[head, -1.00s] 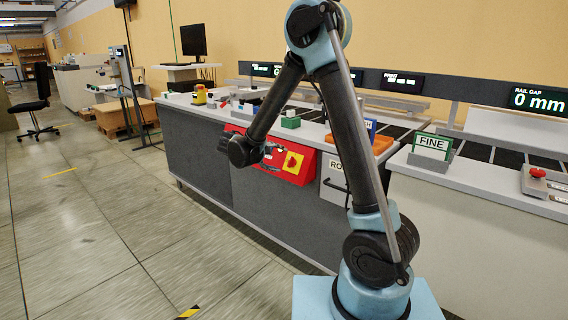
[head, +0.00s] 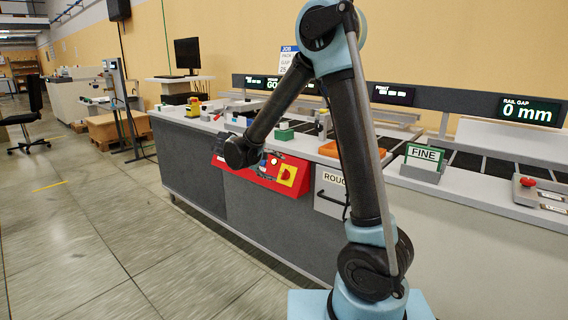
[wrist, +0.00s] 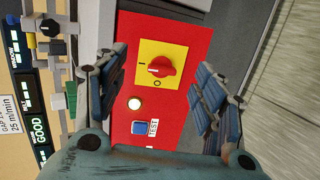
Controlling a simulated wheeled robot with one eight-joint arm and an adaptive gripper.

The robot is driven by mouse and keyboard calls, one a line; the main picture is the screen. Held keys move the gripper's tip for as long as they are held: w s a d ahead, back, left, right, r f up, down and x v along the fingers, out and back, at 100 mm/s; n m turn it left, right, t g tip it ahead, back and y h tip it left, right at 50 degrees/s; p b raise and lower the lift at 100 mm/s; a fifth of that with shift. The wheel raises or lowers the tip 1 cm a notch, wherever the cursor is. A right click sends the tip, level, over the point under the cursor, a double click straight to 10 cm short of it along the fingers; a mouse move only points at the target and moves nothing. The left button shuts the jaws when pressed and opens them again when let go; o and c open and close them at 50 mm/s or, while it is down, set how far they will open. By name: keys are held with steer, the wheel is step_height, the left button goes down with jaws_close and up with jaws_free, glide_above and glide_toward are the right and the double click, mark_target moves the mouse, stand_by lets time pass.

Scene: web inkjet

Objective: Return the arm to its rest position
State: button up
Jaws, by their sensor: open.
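My arm (head: 350,140) stands bent in front of the machine, with its elbow high and its forearm sloping down to the left. The wrist end hangs before the red switch panel (head: 262,174) on the machine's front. In the wrist view my gripper (wrist: 155,88) is open, with its two blue-grey fingers apart and nothing between them. Beyond the fingers lie the red rotary switch (wrist: 160,67) on its yellow plate, a lit round button (wrist: 134,103) and a blue button (wrist: 139,128) marked TEST. In the head view the fingers are hard to make out.
The grey machine (head: 188,165) runs along the right. On its top stand a green FINE holder (head: 424,160), a red stop button (head: 527,183) and small blocks. A RAIL GAP display (head: 530,111) reads 0 mm. The floor (head: 75,240) at left is clear; a chair (head: 33,110) stands far back.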

steer(key=s+d+r+m+g+y, duration=0.1)
steer(key=s+d+g, duration=0.1)
steer(key=s+d, duration=0.45)
steer(key=s+d+m+g+y, duration=0.1)
steer(key=s+d+m, duration=0.15)
steer(key=d, duration=0.65)
steer(key=s+d+r+g+y, duration=0.1)
steer(key=s+d+g, duration=0.1)
steer(key=s+d, duration=0.4)
steer(key=s+d+f+m+y, duration=0.2)
steer(key=s+f, duration=0.2)
steer(key=s, duration=0.5)
steer(key=s+d+f+m+y, duration=0.3)
steer(key=s+f, duration=0.1)
steer(key=s, duration=0.5)
steer(key=shift+d+f+g, duration=0.15)
steer(key=shift+f+g, duration=0.1)
steer(key=shift+g, duration=0.05)
steer(key=shift+w+f, duration=0.2)
steer(key=shift+w, duration=0.3)
